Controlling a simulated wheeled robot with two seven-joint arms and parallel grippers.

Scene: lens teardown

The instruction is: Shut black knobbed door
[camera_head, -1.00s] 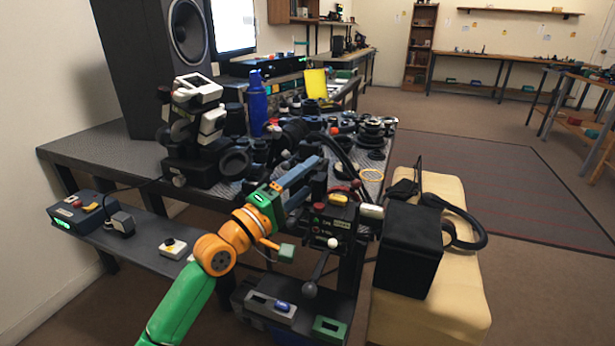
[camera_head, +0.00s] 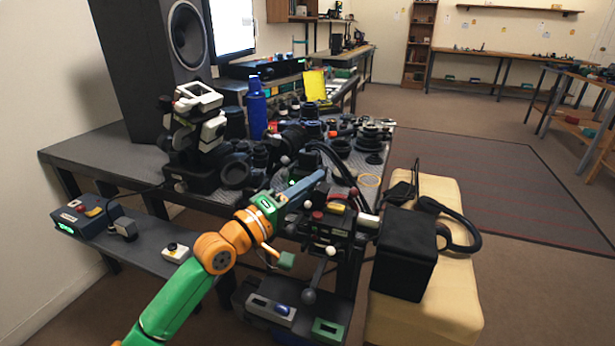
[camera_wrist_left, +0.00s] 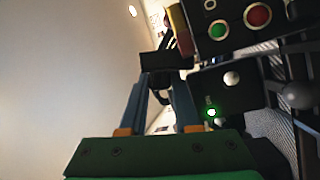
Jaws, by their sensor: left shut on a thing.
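A black machine with several knobs and buttons (camera_head: 330,224) stands at the front end of the workbench. In the left wrist view its black panel (camera_wrist_left: 226,98) carries a pale round knob and a lit green light. My left gripper (camera_head: 318,178) reaches over the machine from the left. In the left wrist view its blue fingers (camera_wrist_left: 160,82) are closed around a dark part that looks like the edge of the black knobbed door (camera_wrist_left: 166,60). The fingertips partly hide the grip, and I cannot tell how far the door stands open. My right gripper is out of view.
A black box (camera_head: 404,262) and headphones (camera_head: 452,225) lie on a beige padded bench (camera_head: 452,312) to the right. Lens parts crowd the workbench behind, with a blue bottle (camera_head: 257,108). A grey ball-ended lever (camera_head: 309,296) hangs in front.

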